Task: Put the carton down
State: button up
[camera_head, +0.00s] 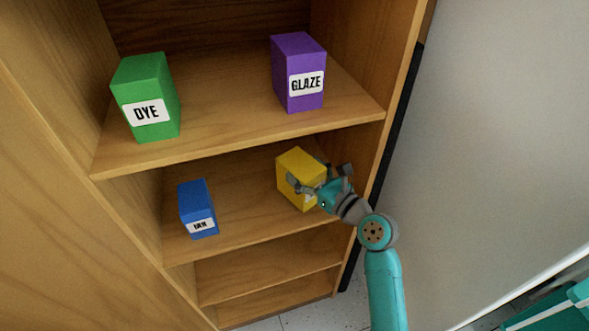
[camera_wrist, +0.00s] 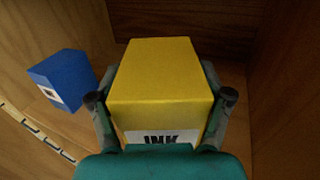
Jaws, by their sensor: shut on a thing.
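A yellow carton (camera_head: 296,172) is between the fingers of my gripper (camera_head: 321,187), over the right part of the middle shelf (camera_head: 240,222). In the wrist view the yellow carton (camera_wrist: 160,75) stands between both fingers of my gripper (camera_wrist: 160,98), which are shut on its sides. Its white label reads INK, partly hidden by my gripper. I cannot tell whether its base touches the shelf. A blue carton (camera_head: 196,208) stands at the left on the same shelf; it also shows in the wrist view (camera_wrist: 62,80).
On the shelf above stand a green DYE carton (camera_head: 146,97) and a purple GLAZE carton (camera_head: 299,75). The cabinet's right side wall (camera_head: 400,75) is close to my gripper. The shelf between the blue and yellow cartons is clear. Lower shelves (camera_head: 265,270) look empty.

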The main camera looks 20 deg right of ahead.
aim_at(297, 153)
jog(key=w, duration=0.6)
jog(key=shift+w+r, duration=0.1)
jog(key=shift+w, duration=0.3)
jog(key=shift+w+f, duration=0.3)
jog(key=shift+f, duration=3)
jog(key=shift+w+f, duration=0.2)
jog(key=shift+f, duration=0.05)
jog(key=shift+f, duration=0.15)
jog(key=o, duration=1.7)
